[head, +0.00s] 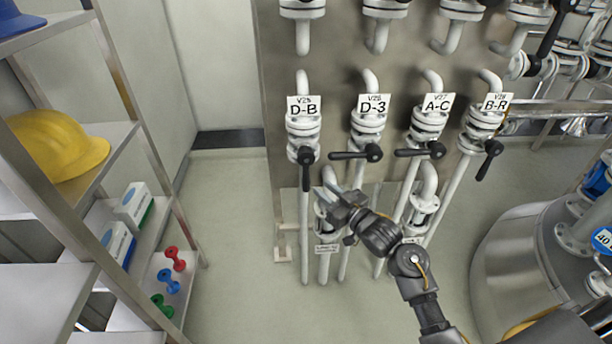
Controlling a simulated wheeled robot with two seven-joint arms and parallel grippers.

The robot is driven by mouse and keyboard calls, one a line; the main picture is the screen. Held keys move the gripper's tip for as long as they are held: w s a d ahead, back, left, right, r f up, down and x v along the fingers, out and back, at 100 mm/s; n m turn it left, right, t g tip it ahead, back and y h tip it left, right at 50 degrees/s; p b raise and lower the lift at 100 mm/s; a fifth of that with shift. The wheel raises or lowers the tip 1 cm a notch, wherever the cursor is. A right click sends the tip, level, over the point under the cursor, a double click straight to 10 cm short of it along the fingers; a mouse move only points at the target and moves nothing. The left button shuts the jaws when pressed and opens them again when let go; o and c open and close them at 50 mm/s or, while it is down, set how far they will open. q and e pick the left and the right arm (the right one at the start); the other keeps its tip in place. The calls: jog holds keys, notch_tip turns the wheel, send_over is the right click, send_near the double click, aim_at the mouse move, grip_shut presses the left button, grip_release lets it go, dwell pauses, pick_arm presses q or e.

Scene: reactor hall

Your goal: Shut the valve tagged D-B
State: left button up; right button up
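The tag D-B (305,106) is on the leftmost white valve of the row. Its black lever handle (307,172) points down, in line with the pipe. My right gripper (333,206) is just below and to the right of this handle, in front of the pipes, and appears apart from it. Its fingers point up and left. My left gripper is not in view.
Valve D-3 (372,107) and valve A-C (437,106) have levers pointing left. The lever of valve B-R (488,160) points down and left. A shelf (160,160) with a yellow helmet (58,146) stands at left. A steel tank (520,260) stands at right. The floor between shelf and panel is clear.

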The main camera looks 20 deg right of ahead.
aim_at(306, 175)
jog(key=x, duration=0.9)
jog(key=shift+a, duration=0.1)
jog(key=shift+c, duration=0.2)
grip_shut()
